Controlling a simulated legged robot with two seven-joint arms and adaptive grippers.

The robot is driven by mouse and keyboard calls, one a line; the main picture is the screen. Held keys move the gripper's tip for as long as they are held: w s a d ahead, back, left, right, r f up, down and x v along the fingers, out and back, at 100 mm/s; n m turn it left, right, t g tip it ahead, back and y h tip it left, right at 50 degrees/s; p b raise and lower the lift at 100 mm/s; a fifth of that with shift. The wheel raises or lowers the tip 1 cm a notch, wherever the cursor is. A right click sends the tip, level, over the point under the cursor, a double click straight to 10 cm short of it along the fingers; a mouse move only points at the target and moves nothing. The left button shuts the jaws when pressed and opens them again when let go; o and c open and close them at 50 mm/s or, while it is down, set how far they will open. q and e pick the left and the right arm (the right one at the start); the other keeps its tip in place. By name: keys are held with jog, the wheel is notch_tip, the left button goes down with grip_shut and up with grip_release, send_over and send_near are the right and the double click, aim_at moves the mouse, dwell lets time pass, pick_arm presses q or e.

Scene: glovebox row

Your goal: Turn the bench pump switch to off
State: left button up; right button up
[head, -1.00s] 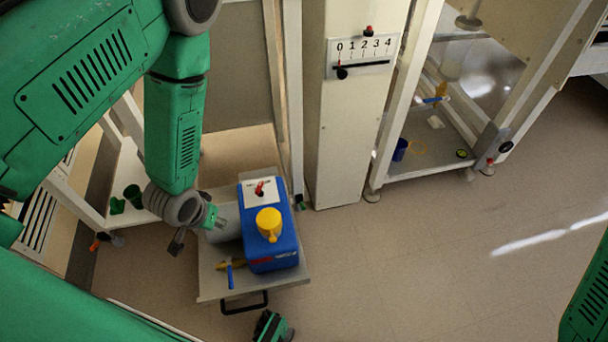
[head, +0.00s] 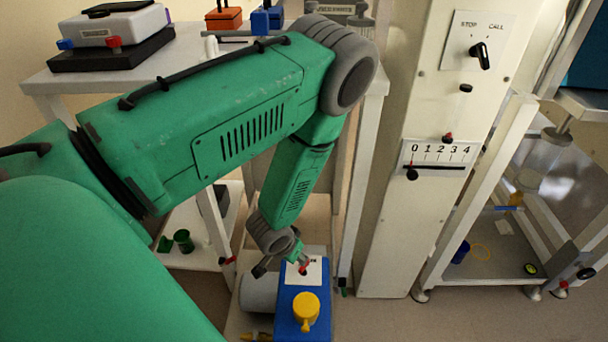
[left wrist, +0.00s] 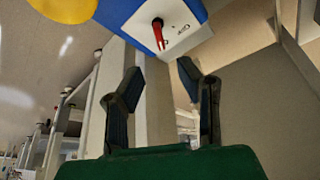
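The bench pump is a blue box (head: 287,318) with a yellow cap (head: 306,310) and a white plate (head: 304,272) on top. A red switch lever (head: 304,267) stands on the plate. The lever also shows in the left wrist view (left wrist: 158,34), beside small lettering that I cannot read fully. My left gripper (head: 281,263) is beside the plate, on its left, close to the lever. In the left wrist view its two fingers (left wrist: 158,88) are apart with nothing between them, and the lever lies beyond the tips. My right gripper is out of view.
A white column (head: 385,220) stands behind and right of the pump, with a 0–4 slider scale (head: 436,157) and a STOP/CALL knob (head: 481,55). A bench at upper left holds a grey device (head: 112,25). A low shelf (head: 500,262) is at right.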

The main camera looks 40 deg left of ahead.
pick_arm(q)
jog(key=b, duration=0.2)
send_over(305, 266)
jog(key=s, duration=0.2)
jog(key=f, duration=0.5)
jog(key=shift+s+d+f, duration=0.1)
jog(key=shift+d+f, duration=0.15)
jog(key=shift+f, duration=0.05)
jog(key=b+x, duration=0.1)
jog(key=x, duration=0.1)
jog(key=a+b+x, duration=0.1)
jog(key=x, duration=0.2)
jog(key=shift+s+f, duration=0.1)
jog(key=shift+d, duration=0.35)
grip_shut()
jog(key=shift+a, duration=0.2)
